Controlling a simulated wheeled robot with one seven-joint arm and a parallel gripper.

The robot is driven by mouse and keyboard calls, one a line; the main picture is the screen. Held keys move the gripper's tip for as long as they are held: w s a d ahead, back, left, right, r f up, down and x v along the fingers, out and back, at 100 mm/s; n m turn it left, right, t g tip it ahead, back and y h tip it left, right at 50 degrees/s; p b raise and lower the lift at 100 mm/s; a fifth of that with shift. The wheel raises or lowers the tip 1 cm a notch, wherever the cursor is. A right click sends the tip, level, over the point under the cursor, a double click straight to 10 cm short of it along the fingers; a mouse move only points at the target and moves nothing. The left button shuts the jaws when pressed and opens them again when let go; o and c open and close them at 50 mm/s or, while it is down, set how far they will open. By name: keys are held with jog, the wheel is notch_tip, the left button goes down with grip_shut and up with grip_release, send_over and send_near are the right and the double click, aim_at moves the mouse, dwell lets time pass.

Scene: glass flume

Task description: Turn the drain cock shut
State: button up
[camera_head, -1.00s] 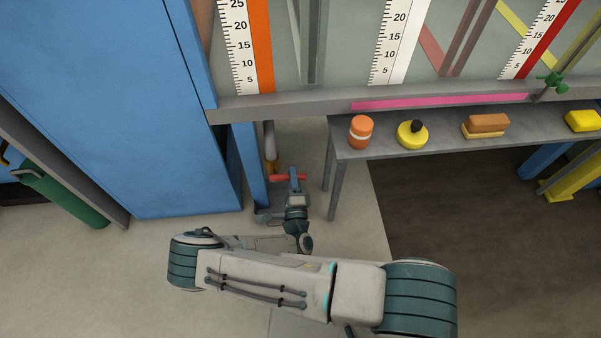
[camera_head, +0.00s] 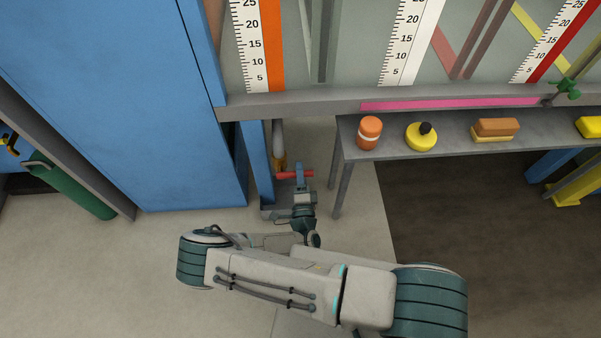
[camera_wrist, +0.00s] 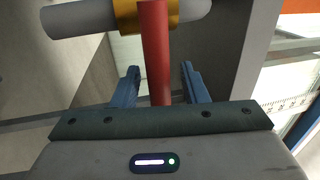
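The drain cock is a red lever (camera_head: 295,174) on a brass body (camera_head: 279,162) at the foot of a grey pipe (camera_head: 278,136), beside the blue post. In the wrist view, the red lever (camera_wrist: 157,50) stands square across the grey pipe (camera_wrist: 80,17), with the brass collar (camera_wrist: 127,14) behind its top. My gripper (camera_head: 299,172) is at the lever's right part. In the wrist view, my gripper (camera_wrist: 160,75) has one blue finger each side of the lever, with a visible gap at each side. The lever's near end is hidden behind my gripper's palm.
A blue post (camera_head: 258,165) and a tall blue cabinet (camera_head: 120,110) stand left of the cock. A grey shelf (camera_head: 370,168) to the right carries an orange jar (camera_head: 369,133), a yellow round container (camera_head: 421,137) and a brown block (camera_head: 496,128). Its leg (camera_head: 342,190) stands close to my gripper.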

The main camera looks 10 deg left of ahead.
jog(key=p+v, duration=0.1)
jog(key=v, duration=1.2)
jog(key=shift+s+p, duration=0.3)
jog(key=shift+s, duration=0.1)
